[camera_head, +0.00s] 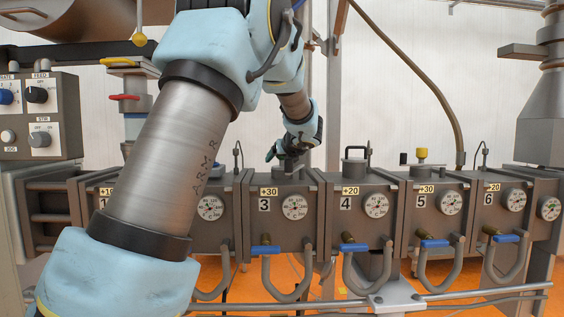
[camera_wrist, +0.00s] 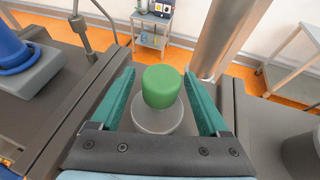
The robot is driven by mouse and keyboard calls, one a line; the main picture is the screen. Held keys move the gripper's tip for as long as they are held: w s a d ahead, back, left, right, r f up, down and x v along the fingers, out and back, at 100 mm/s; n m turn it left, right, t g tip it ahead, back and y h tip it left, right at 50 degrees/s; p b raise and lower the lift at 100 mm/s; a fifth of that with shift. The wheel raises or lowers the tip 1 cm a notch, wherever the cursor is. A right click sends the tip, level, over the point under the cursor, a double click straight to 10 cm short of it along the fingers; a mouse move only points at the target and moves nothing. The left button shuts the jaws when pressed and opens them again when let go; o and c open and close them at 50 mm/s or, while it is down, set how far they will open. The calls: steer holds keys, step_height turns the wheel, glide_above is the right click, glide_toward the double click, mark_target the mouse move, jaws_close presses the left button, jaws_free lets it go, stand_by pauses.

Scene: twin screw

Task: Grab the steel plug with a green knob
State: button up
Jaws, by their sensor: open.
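The steel plug (camera_wrist: 158,121) with a green knob (camera_wrist: 161,86) is upright in the wrist view, its round steel base around the foot of the knob. My gripper (camera_wrist: 159,74) is open, with one teal finger on each side of the knob and a visible gap on both sides. In the head view my gripper (camera_head: 280,160) is over the top of the box marked 3 (camera_head: 264,222). The green knob cannot be made out there.
A plug with a yellow knob (camera_head: 422,154) stands on box 5, and a black handle (camera_head: 356,150) on box 4. In the wrist view a blue part (camera_wrist: 14,52) is at left and a steel column (camera_wrist: 228,38) rises beyond the knob to the right.

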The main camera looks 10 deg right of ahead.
steer(key=shift+x, duration=0.9)
jaws_close()
steer(key=shift+r, duration=0.1)
